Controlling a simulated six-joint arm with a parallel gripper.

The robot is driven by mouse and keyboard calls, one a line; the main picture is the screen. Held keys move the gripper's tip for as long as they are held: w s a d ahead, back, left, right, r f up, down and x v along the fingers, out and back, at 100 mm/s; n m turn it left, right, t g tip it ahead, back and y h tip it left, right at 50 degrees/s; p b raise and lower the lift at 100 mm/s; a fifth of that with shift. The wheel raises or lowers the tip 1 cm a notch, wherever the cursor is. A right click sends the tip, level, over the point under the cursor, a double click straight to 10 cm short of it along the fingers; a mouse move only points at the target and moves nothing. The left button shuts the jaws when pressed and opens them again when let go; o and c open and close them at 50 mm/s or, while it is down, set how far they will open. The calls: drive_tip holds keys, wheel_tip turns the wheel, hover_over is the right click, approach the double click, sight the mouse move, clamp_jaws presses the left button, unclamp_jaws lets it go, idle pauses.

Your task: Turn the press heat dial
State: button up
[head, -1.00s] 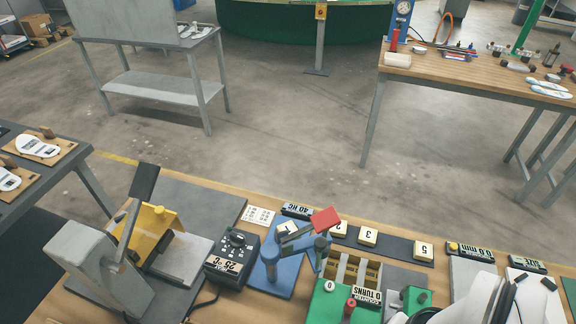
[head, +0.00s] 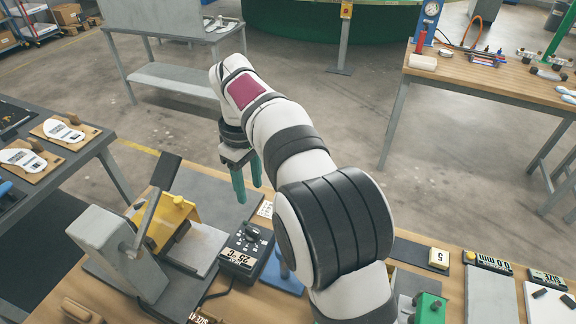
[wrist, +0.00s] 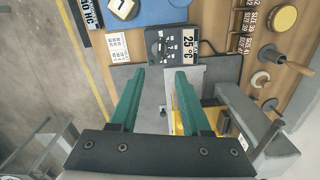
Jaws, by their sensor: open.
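The press heat control is a black box (head: 244,254) with a dial (head: 252,234) on top and a label reading 25 °C. It stands on the bench to the right of the grey press (head: 122,250) with its yellow part. My gripper (head: 246,190) has green fingers pointing down, above and behind the control box. In the wrist view the fingers (wrist: 154,92) are spread apart with nothing between them. The dial box (wrist: 170,43) lies beyond the fingertips there, with its dial (wrist: 159,47) on the left part of its face. The fingers do not touch it.
My arm covers much of the bench's middle. A blue fixture (head: 283,273) is just right of the control box. The press's raised lever (head: 155,195) stands to the left of my gripper. A cable runs from the box toward the front.

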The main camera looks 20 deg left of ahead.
sight(255, 231)
drive_tip(key=f, duration=1.6)
drive_tip(key=shift+a, duration=0.2)
drive_tip(key=shift+r, duration=0.1)
drive_tip(key=shift+c, duration=0.3)
clamp_jaws()
